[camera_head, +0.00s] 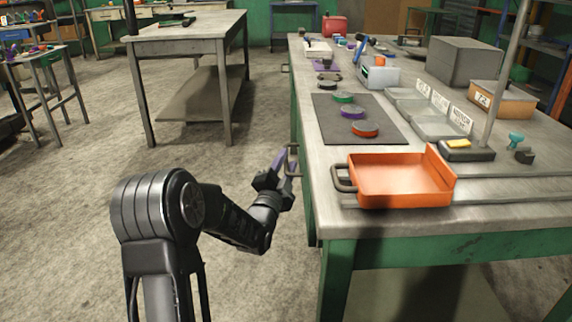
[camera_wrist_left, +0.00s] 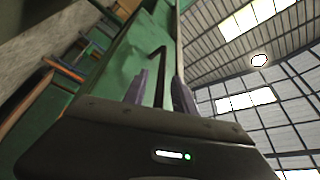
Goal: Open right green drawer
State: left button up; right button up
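The green drawer is in the long side of the workbench, and its front is seen nearly edge-on in the head view. Its dark bar handle (camera_head: 292,161) sticks out to the left of the bench side. My left gripper (camera_head: 283,166) is at this handle, with its purplish fingers close to the bar. In the left wrist view the two fingers of the gripper (camera_wrist_left: 160,88) stand apart. The dark handle (camera_wrist_left: 156,60) lies between them, with a green panel (camera_wrist_left: 118,62) behind. I cannot tell whether a finger touches the bar. My right gripper is not in view.
The workbench top (camera_head: 325,165) carries an orange tray (camera_head: 400,180), a dark mat (camera_head: 340,108) with coloured discs, and several boxes and bins. Another table (camera_head: 185,40) stands at the back left. The floor (camera_head: 90,190) left of the bench is clear.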

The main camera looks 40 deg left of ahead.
pick_arm(q)
grip_shut()
dwell(1.4)
